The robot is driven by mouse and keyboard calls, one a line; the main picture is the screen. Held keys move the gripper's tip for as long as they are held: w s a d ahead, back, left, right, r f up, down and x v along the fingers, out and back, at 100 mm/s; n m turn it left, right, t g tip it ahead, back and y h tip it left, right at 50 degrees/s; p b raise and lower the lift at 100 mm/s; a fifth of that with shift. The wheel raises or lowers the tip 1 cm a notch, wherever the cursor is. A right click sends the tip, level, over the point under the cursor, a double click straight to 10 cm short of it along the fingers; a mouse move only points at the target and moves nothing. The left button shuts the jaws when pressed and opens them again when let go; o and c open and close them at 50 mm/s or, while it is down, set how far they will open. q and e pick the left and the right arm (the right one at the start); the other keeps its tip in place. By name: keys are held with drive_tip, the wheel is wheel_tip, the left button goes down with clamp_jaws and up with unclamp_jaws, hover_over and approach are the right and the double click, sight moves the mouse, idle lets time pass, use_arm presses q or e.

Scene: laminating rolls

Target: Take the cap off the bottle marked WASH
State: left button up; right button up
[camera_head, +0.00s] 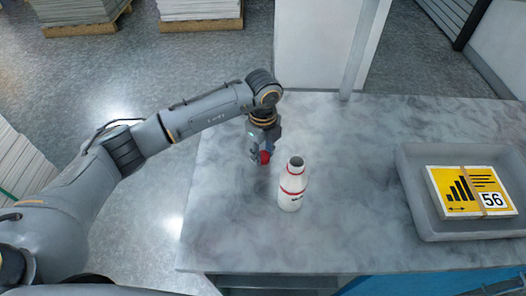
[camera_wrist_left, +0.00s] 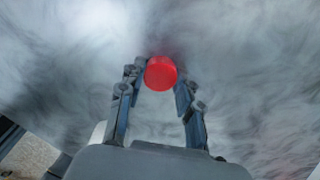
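The white bottle (camera_head: 291,186) with red bands stands upright on the table, its dark open mouth facing up. Its label is too small to read in full. The red cap (camera_head: 265,156) is off the bottle, held in my left gripper (camera_head: 260,157) just to the left of the bottle's neck. In the left wrist view the round red cap (camera_wrist_left: 161,73) sits between the two fingertips of my left gripper (camera_wrist_left: 160,78), with the grey tabletop beyond it. My right gripper is in neither view.
A grey tray (camera_head: 408,185) holding a yellow stack marked 56 (camera_head: 467,192) stands at the right of the marbled table (camera_head: 345,240). A white column (camera_head: 318,45) rises behind the table. The tabletop between bottle and tray is clear. Pallets with stacks stand on the floor behind.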

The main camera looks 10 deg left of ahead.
use_arm(q)
drive_tip(key=o, duration=0.4)
drive_tip(key=shift+c, duration=0.2)
